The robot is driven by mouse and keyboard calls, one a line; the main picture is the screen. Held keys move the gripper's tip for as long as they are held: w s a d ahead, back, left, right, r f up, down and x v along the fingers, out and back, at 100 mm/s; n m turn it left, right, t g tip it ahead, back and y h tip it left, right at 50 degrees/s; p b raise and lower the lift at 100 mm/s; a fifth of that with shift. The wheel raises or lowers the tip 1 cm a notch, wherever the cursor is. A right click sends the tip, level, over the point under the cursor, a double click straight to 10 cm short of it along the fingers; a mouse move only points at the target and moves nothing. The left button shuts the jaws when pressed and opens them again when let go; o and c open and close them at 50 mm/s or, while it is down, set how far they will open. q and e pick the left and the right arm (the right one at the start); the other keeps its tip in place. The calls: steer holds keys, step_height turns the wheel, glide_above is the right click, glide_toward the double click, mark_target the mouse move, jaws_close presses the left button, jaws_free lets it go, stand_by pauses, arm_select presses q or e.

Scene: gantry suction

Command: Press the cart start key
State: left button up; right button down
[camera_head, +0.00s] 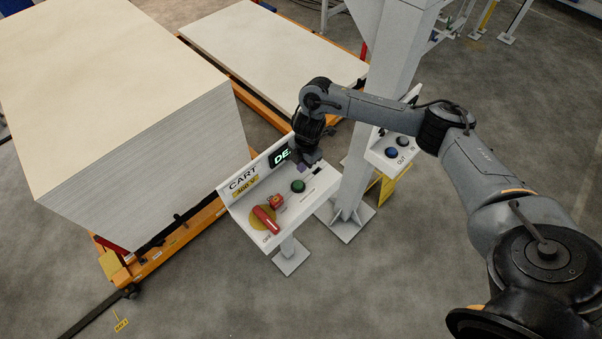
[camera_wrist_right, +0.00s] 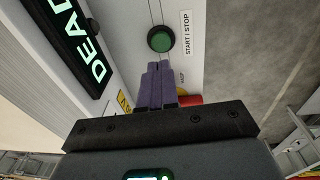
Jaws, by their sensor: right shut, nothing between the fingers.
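The cart panel (camera_head: 241,212) is a white sloped box on a post, marked CART. A round green button (camera_head: 298,186) sits on its right half. In the right wrist view the same green button (camera_wrist_right: 161,39) has a dark ring and a START / STOP label (camera_wrist_right: 187,33) beside it. My right gripper (camera_head: 308,166) hangs over the panel, just behind the green button. Its purple fingers (camera_wrist_right: 158,68) are shut and empty, with the tips pointing at the button. A small gap seems to show between tips and button; I cannot tell the depth. My left gripper is not in view.
A red rotary handle (camera_head: 266,219) on a yellow disc and a small red-orange part (camera_head: 276,203) sit left of the button. A lit display (camera_head: 281,156) stands behind it. A grey column (camera_head: 374,110) and a second box with a blue button (camera_head: 391,152) stand right.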

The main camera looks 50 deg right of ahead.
steer(key=shift+d+r, duration=0.1)
steer(key=shift+r, duration=1.65)
steer(key=shift+s, duration=0.1)
